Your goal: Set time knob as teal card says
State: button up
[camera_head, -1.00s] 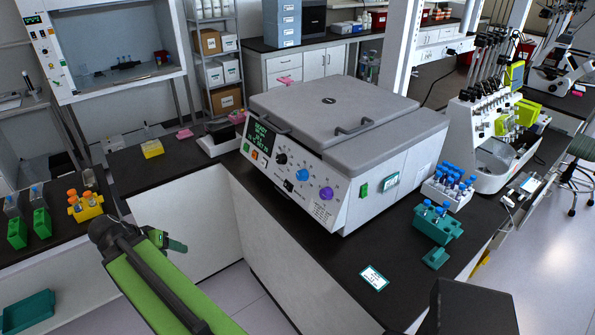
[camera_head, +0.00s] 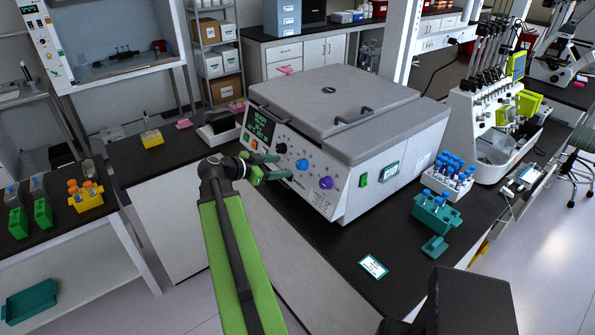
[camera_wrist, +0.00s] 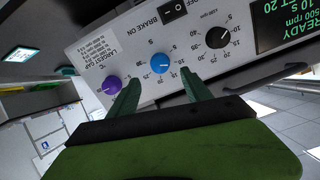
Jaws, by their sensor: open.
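The blue knob (camera_head: 302,165), marked "s", is on the front panel of the grey-white centrifuge (camera_head: 340,205). It also shows in the wrist view (camera_wrist: 160,62), between a black knob (camera_wrist: 218,37) and a purple knob (camera_wrist: 111,85) marked "°C". My gripper (camera_head: 279,168) is open in front of the panel. In the wrist view its fingertips (camera_wrist: 158,84) lie to either side of the blue knob, seemingly just short of it; contact cannot be told. A white card with a teal border (camera_head: 373,266) lies on the black bench; its text is too small to read.
A green-lettered display (camera_head: 263,125) is at the panel's left. A second teal-bordered label (camera_head: 390,172) is on the centrifuge's side. A teal tube rack (camera_head: 436,212) and a white rack (camera_head: 448,180) stand to the right.

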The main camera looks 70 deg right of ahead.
aim_at(298, 165)
jog(key=b+x, duration=0.2)
jog(key=x, duration=0.6)
jog(key=shift+s+d+f, duration=0.15)
jog(key=shift+d, duration=0.1)
grip_shut()
jog(key=shift+n, duration=0.3)
jog(key=n, duration=0.3)
jog(key=shift+n, duration=0.3)
jog(key=shift+n+g+b, duration=0.3)
jog(key=shift+n+b, duration=0.05)
jog(key=shift+n, duration=1.75)
